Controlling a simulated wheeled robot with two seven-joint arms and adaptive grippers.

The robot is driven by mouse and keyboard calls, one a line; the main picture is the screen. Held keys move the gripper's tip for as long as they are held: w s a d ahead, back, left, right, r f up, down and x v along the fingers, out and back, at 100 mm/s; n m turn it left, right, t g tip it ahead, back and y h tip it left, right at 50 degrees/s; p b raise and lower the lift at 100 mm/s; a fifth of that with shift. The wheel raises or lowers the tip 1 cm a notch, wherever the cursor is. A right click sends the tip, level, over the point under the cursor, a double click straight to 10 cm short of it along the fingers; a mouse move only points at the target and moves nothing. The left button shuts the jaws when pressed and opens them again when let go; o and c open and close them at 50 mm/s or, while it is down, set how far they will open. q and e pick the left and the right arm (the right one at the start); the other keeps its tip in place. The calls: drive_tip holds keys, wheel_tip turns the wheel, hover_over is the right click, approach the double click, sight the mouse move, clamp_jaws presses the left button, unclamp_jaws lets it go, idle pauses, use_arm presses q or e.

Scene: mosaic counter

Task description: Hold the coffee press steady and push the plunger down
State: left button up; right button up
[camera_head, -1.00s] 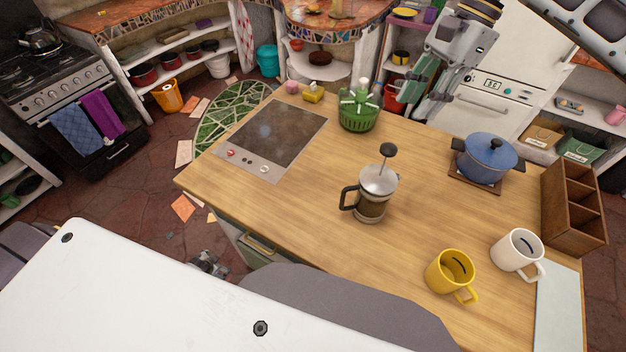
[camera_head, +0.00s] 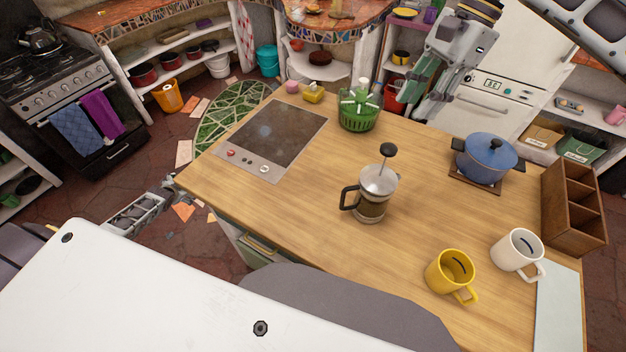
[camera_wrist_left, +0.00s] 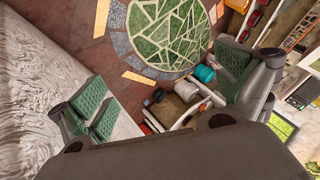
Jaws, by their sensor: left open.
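The coffee press (camera_head: 374,191) stands upright on the wooden counter, with a glass body, dark contents, a metal lid and a black handle on its left. Its plunger (camera_head: 388,150) is raised, the black knob well above the lid. My right gripper (camera_head: 420,95) hangs beyond the counter's back edge, away from the press; its green-padded fingers look apart and empty. My left gripper is low beside the counter's left corner in the head view, only partly visible. In the left wrist view its green-padded fingers (camera_wrist_left: 165,95) are wide open with nothing between them; the press is not in that view.
A blue pot (camera_head: 486,158), wooden organizer (camera_head: 574,205), white mug (camera_head: 517,252) and yellow mug (camera_head: 450,272) are right of the press. A green basket (camera_head: 358,115) and dark cooktop (camera_head: 268,138) lie behind and left. The counter immediately around the press is clear.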

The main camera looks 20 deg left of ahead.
use_arm(q)
drive_tip(key=w+a+r+m+t, duration=0.25)
drive_tip(key=w+r, duration=0.35)
drive_tip(key=r, duration=0.4)
drive_tip(key=w+a+r+m+t, duration=0.1)
drive_tip(key=w+a+r, duration=0.2)
drive_tip(key=w+r, duration=0.55)
drive_tip(key=w+d+r+m+t+h, duration=0.3)
drive_tip(key=w+d+r+m+t, duration=0.15)
drive_tip(key=d+r+m, duration=0.6)
drive_tip(key=s+d+r+m+g+h, duration=0.1)
drive_tip(key=d+m+h, duration=0.6)
drive_tip(key=d, duration=0.9)
drive_tip(key=s+d+r+m+g+h, duration=0.1)
drive_tip(key=d+m+h, duration=0.4)
drive_tip(key=d+m, duration=0.75)
drive_tip(key=s+d+m+g+h, duration=0.3)
drive_tip(key=s+d+m+g, duration=0.2)
drive_tip(key=d, duration=0.7)
drive_tip(key=s+d+m+g+h, duration=0.4)
drive_tip(key=s+d+m+g, duration=0.2)
drive_tip(key=s+d+m, duration=0.4)
drive_tip(key=s+d, duration=0.2)
drive_tip(key=d, duration=0.1)
drive_tip(key=shift+f+h, duration=0.3)
